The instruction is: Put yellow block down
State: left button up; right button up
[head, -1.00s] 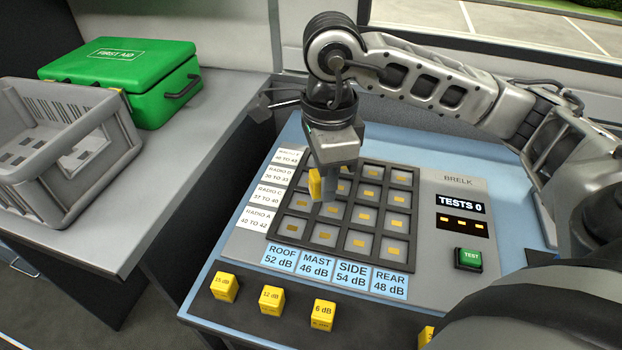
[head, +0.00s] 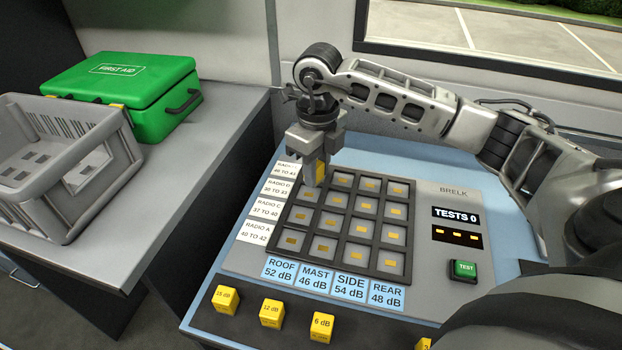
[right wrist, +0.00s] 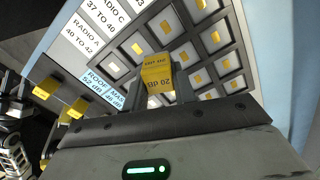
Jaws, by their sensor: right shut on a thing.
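My right gripper (head: 315,178) is shut on a yellow block (head: 321,171). In the head view it is over the far left corner of the dark socket grid (head: 337,229). In the right wrist view the yellow block (right wrist: 158,80) sits between the fingers, and its label reads 20 dB. The grid (right wrist: 185,55) lies beyond it, with a gold contact in each visible cell. The fingers hide part of the far left cell, and I cannot tell whether the block touches the grid. My left gripper is not in view.
Yellow blocks stand along the panel's front edge, among them 15 dB (head: 226,299), 12 dB (head: 271,312) and 6 dB (head: 322,326). A green TEST button (head: 464,269) is right of the grid. A grey crate (head: 70,160) and green first aid box (head: 130,85) stand on the left counter.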

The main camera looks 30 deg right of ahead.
jog(key=w+f, duration=0.1)
jog(key=f, duration=0.1)
jog(key=w+d+f, duration=0.1)
jog(key=w+f, duration=0.1)
notch_tip(320, 180, down, 2)
jog(key=shift+a+f+p, duration=0.1)
jog(key=shift+f+p, duration=0.15)
jog(key=shift+p, duration=0.25)
jog(key=shift+f+b, duration=0.3)
jog(key=shift+f, duration=0.15)
jog(key=shift+s+f+b, duration=0.2)
jog(key=shift+f+b, duration=0.1)
jog(key=shift+f, duration=0.1)
jog(key=o, duration=0.9)
jog(key=shift+f, duration=0.1)
jog(key=shift+r+p, duration=0.3)
jog(key=shift+r, duration=0.05)
jog(key=shift+o, duration=0.5)
notch_tip(320, 180, up, 8)
jog(key=shift+w, duration=0.25)
pick_arm(q)
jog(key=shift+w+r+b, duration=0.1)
jog(key=shift+b, duration=0.25)
pick_arm(e)
notch_tip(320, 180, up, 5)
send_over(312, 198)
jog(key=shift+w+f, duration=0.1)
jog(key=shift+w, duration=0.2)
